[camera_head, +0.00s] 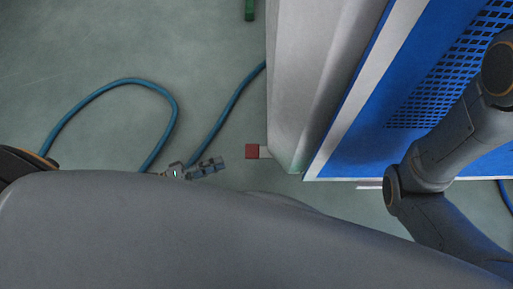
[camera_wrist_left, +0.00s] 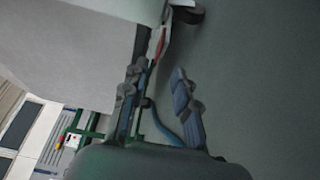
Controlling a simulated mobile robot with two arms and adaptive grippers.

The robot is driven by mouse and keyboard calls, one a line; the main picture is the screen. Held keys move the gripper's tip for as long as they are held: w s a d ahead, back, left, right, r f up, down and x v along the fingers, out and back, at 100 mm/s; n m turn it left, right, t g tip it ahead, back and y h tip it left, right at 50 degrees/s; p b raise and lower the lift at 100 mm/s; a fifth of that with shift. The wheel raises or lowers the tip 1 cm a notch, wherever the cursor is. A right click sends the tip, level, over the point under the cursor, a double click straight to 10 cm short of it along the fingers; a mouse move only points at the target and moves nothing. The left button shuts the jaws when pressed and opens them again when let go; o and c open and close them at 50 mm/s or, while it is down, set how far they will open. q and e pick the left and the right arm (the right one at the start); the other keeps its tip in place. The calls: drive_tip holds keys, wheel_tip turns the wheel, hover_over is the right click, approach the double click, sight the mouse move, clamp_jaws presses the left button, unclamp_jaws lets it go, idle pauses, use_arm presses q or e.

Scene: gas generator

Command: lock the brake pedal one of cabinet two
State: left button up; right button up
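A red brake pedal (camera_head: 252,151) sticks out near the floor at the lower corner of a pale grey cabinet side (camera_head: 310,70). My left gripper (camera_head: 208,168) is low, to the left of the pedal and a little nearer to me, with a gap between them. In the left wrist view its two fingers (camera_wrist_left: 158,88) stand apart with nothing between them. The red pedal (camera_wrist_left: 160,42) shows just beyond the fingertips, beside the cabinet's edge. My right arm shows at the right, but its gripper is out of view.
A green pedal (camera_head: 249,10) is farther off by the same cabinet. A blue hose (camera_head: 126,81) loops over the floor at left. The cabinet's blue grille panel (camera_head: 445,75) is at right. A dark wheel (camera_wrist_left: 187,14) shows in the wrist view. Open floor lies left of the cabinet.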

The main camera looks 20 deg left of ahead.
sight(252, 151)
use_arm(q)
drive_tip(key=b+x, duration=0.1)
drive_tip(key=x, duration=1.1)
drive_tip(key=shift+s+b, duration=0.1)
drive_tip(key=shift+b, duration=0.2)
clamp_jaws()
